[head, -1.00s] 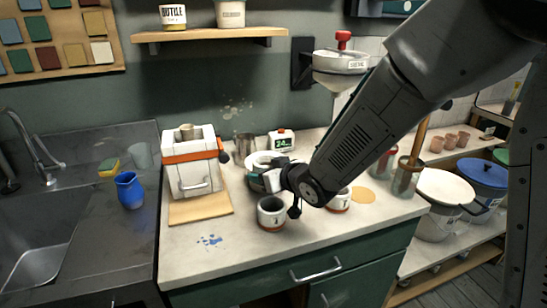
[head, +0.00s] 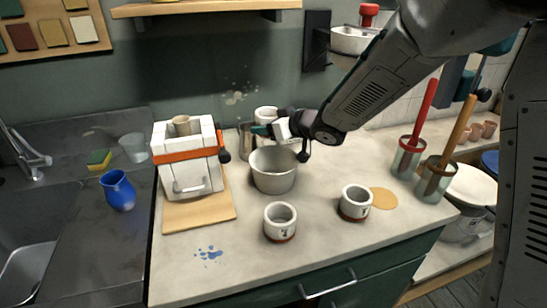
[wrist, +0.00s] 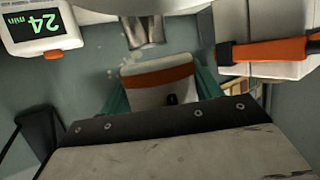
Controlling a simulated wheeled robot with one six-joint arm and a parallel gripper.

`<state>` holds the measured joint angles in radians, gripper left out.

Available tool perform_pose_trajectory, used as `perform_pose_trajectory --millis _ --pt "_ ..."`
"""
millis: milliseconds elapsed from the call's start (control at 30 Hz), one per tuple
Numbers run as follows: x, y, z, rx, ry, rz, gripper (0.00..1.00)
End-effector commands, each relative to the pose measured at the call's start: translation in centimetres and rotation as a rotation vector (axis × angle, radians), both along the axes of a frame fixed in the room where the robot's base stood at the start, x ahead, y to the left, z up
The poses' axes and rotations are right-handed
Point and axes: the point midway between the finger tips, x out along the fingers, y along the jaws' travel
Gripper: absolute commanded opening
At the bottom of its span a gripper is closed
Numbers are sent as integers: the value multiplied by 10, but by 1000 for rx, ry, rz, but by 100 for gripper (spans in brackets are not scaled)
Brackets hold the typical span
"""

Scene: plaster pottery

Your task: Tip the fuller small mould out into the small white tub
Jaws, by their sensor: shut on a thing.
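My gripper (head: 264,130) is shut on a small white mould (head: 266,113) with teal fingers, above the back of the small white tub (head: 273,181). In the wrist view the held mould (wrist: 158,95) shows its orange band between the fingers (wrist: 160,95). It looks roughly upright; its contents are hidden. The tub stands open on the counter. Two other small white moulds with reddish bases stand in front: one at centre (head: 280,224), one to the right (head: 356,204). I cannot tell how full they are.
A large strapped white mould (head: 187,172) stands on a board left of the tub. A metal cup (wrist: 145,32) and timer (wrist: 38,28) are near the wall. Jars with red and tan handles (head: 408,158) stand right.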

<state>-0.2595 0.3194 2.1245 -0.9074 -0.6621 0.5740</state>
Motion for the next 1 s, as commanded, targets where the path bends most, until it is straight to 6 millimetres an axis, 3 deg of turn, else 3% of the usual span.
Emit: perform_pose_trajectory --millis 233,433,633,800,1000 --pt "32 -9 10 -8 -7 177 30" --pt "48 -30 4 -16 -1 356 31" --pt "54 -63 -31 -21 11 520 31" --pt "53 -72 -63 -22 10 559 31" --pt "53 -76 -83 -22 6 573 31"
